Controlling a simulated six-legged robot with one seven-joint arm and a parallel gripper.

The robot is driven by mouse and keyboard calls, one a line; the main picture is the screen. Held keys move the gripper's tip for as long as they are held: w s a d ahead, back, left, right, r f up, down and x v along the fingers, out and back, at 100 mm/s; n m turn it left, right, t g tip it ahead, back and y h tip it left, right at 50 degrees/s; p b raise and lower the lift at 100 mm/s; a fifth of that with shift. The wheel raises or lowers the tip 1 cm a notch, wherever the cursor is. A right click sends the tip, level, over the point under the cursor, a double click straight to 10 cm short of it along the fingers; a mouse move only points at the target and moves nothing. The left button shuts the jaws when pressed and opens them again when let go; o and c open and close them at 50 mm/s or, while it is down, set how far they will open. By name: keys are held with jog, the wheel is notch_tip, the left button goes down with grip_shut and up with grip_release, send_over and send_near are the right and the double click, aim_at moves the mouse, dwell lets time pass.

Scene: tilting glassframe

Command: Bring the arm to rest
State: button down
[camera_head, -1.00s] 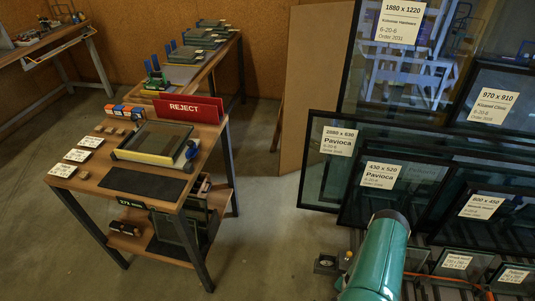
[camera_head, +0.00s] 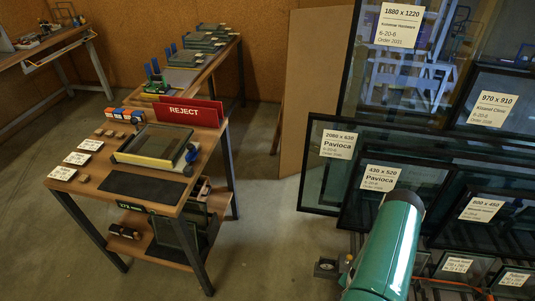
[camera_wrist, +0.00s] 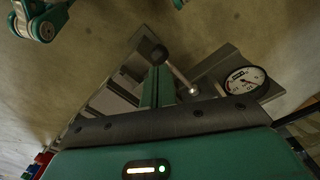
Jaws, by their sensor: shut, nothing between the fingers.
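My green arm link (camera_head: 388,250) rises from the bottom edge in the head view, right of the middle, in front of the leaning glass panes. Its rounded upper end overlaps the lower part of the pane labelled 430 x 520 (camera_head: 378,178). The wrist view looks onto a green housing of mine with a small lit indicator (camera_wrist: 146,171), a dark bar (camera_wrist: 165,125) and a round dial gauge (camera_wrist: 245,80). I cannot make out the gripper's fingers in either view.
A wooden workbench (camera_head: 88,188) with a framed pane (camera_head: 155,145) and a red REJECT sign (camera_head: 188,110) stands left. A second bench with stacked frames (camera_head: 205,40) is behind. Labelled panes (camera_head: 325,180) lean at right. Bare floor (camera_head: 265,235) lies between.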

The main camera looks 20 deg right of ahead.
jog(key=shift+r, duration=0.95)
